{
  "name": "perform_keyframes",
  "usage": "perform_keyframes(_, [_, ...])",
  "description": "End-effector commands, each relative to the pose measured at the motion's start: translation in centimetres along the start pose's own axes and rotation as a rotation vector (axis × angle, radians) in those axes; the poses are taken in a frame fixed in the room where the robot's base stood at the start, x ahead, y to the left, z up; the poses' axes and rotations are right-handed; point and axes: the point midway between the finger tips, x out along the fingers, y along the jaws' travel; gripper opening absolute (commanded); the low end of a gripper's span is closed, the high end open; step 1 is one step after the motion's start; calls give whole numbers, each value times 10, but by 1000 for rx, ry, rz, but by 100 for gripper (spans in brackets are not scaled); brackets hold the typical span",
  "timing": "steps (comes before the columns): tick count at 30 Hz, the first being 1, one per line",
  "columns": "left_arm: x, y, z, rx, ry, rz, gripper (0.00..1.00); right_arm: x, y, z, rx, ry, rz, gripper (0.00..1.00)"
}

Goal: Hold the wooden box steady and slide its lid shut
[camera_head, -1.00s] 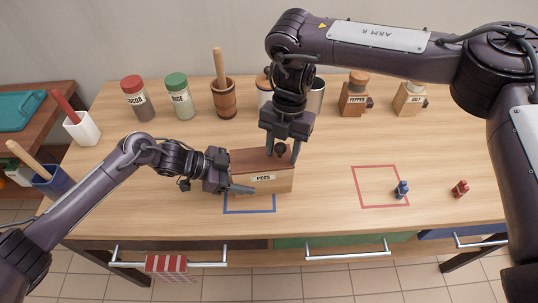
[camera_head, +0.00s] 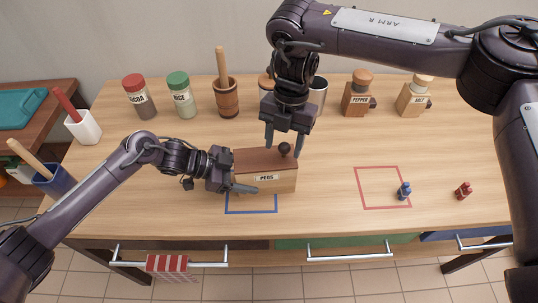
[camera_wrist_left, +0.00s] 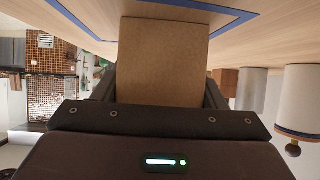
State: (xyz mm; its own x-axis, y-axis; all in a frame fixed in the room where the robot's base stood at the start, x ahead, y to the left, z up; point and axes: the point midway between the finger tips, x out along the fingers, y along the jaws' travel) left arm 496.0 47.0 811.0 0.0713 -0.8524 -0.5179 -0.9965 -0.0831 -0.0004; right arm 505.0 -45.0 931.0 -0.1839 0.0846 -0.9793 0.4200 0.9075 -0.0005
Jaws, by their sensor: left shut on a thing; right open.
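My left gripper (camera_head: 240,188) is shut on the left end of the box. In the left wrist view the box's end face (camera_wrist_left: 160,60) sits between the fingers. My right gripper (camera_head: 285,146) is open above the box's right end, fingers pointing down either side of the knob. I cannot tell whether the fingers touch the knob.
Jars, a wooden mortar (camera_head: 227,98), a pepper mill (camera_head: 358,95) and a salt mill (camera_head: 414,97) line the back of the table. A red square outline (camera_head: 358,188), a blue peg (camera_head: 404,190) and a red peg (camera_head: 463,190) lie to the right. The front middle is clear.

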Motion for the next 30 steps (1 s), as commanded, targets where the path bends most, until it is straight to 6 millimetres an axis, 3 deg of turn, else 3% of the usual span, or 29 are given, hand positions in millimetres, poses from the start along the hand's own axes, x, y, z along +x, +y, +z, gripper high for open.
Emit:
perform_keyframes(12, [-1,-1,1,-3,-3,-4,34,-42,0,-7,0,-4,0,52])
perform_keyframes(22, [-2,-1,2,-4,-5,-4,34,-47,0,-9,1,-2,0,52])
perform_keyframes(23, [-2,-1,2,-4,-5,-4,68,-47,0,-9,1,-2,0,52])
perform_keyframes(28, [-2,-1,2,-5,-6,-4,90,-47,0,-9,2,-2,0,52])
perform_keyframes(30, [-2,-1,2,-5,-6,-4,91,-47,0,-9,2,-2,0,52])
